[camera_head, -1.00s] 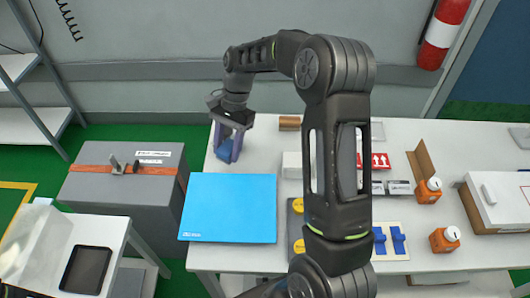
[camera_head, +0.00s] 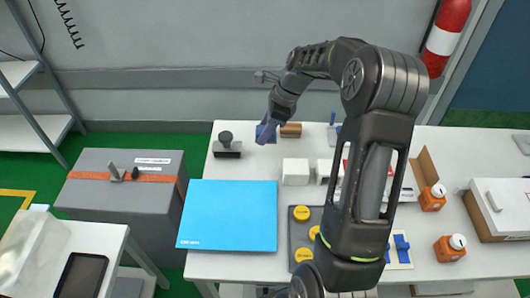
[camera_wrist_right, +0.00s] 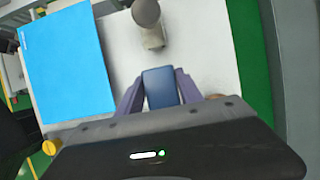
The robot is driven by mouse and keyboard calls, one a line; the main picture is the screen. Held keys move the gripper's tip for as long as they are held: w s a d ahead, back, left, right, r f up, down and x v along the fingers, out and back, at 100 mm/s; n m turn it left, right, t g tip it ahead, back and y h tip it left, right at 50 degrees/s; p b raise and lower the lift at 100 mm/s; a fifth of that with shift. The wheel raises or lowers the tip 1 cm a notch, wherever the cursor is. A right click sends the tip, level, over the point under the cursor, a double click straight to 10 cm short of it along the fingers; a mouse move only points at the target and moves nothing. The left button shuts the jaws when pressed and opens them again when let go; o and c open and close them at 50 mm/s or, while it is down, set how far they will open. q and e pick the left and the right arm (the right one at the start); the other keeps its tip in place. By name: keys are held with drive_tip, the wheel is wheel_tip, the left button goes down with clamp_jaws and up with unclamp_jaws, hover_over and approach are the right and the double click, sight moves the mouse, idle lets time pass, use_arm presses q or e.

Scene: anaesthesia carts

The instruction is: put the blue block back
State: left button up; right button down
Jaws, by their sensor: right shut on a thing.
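The blue block (camera_head: 261,136) is near the back edge of the white table, beside the wooden block. My right gripper (camera_head: 265,132) is shut on it. In the right wrist view, the blue block (camera_wrist_right: 160,88) lies between the two purple fingers. I cannot tell if its underside touches the table. My left gripper is not in view.
A dark knobbed object (camera_head: 227,148) stands left of the gripper; a wooden block (camera_head: 291,130) is just right. White boxes (camera_head: 295,172) and a bright blue mat (camera_head: 230,215) lie nearer. A grey plate with yellow discs (camera_head: 302,213) is nearer my arm. Bare table lies between mat and gripper.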

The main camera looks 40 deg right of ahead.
hover_over(260, 157)
drive_tip(key=d, duration=0.1)
drive_tip(key=shift+s+f, duration=0.2)
drive_tip(key=shift+f, duration=0.95)
drive_tip(key=shift+s+f, duration=0.2)
drive_tip(key=shift+f, duration=0.95)
drive_tip(key=shift+f+p, duration=0.55)
drive_tip(key=shift+f, duration=1.35)
drive_tip(key=shift+f, duration=0.1)
drive_tip(key=c, duration=0.8)
unclamp_jaws()
drive_tip(key=shift+o, duration=0.2)
drive_tip(key=b+v, duration=0.1)
drive_tip(key=v, duration=1.1)
